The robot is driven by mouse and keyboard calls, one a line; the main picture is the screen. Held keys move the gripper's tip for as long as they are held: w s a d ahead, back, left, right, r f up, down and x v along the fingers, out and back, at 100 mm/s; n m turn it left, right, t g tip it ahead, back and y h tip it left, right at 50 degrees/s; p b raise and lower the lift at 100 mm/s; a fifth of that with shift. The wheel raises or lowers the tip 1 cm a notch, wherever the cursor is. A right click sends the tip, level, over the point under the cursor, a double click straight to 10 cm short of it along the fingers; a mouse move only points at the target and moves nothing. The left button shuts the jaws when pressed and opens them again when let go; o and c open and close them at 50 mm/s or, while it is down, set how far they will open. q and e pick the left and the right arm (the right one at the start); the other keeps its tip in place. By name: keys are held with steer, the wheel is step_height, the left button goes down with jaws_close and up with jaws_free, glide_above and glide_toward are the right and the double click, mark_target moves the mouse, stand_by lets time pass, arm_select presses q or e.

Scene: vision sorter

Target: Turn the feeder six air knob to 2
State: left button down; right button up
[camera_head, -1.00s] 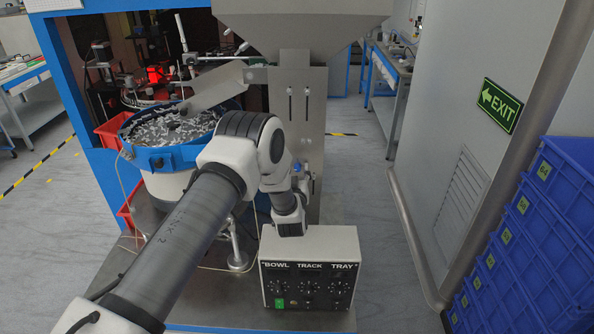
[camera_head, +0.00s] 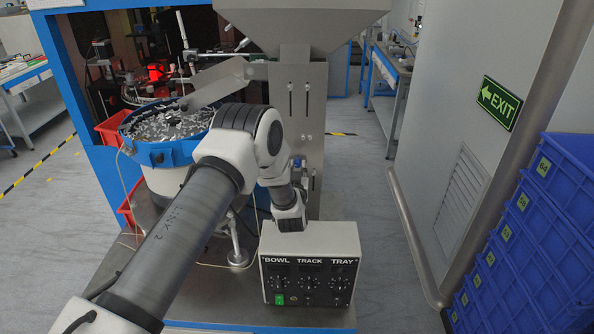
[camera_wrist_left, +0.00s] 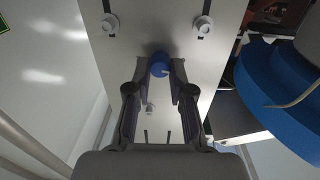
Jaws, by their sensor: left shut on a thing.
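A round blue knob (camera_wrist_left: 160,61) with a small pale mark sits on the grey metal plate (camera_wrist_left: 125,55) in the left wrist view. The fingers of my left gripper (camera_wrist_left: 160,72) stand on both sides of the knob, shut on it. In the head view my left arm reaches up over the control box to the feeder's upright metal plate (camera_head: 291,80). The fingertips and their contact with the knob are hidden there by the arm. No number scale on the knob is readable. My right gripper is not in view.
Two pale round fittings (camera_wrist_left: 202,26) flank the knob's side of the plate. A control box (camera_head: 347,242) labelled BOWL, TRACK, TRAY stands below my wrist. A blue-rimmed bowl of parts (camera_head: 172,154) is left of the plate. Blue crates (camera_head: 560,190) stack at the right; the floor between is clear.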

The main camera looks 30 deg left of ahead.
arm_select(q)
steer(key=m+b, duration=0.1)
steer(key=m, duration=0.1)
steer(key=shift+f+m, duration=0.1)
steer(key=shift+m, duration=0.2)
steer(key=m, duration=0.3)
steer(key=shift+m+b, duration=0.3)
steer(key=m, duration=0.3)
steer(key=shift+w, duration=0.1)
steer(key=m, duration=0.4)
steer(key=shift+r+m+g, duration=0.2)
steer(key=shift+m+g, duration=0.1)
steer(key=shift+m, duration=0.1)
steer(key=m, duration=0.4)
steer(key=shift+p, duration=0.35)
steer(key=m, duration=0.4)
steer(key=shift+w+r+m+y+p, duration=0.1)
steer(key=shift+w+m+y+p, duration=0.05)
steer(key=shift+m+y+p, duration=0.2)
steer(key=m+p, duration=0.1)
steer(key=m, duration=0.3)
steer(key=shift+m, duration=2.15)
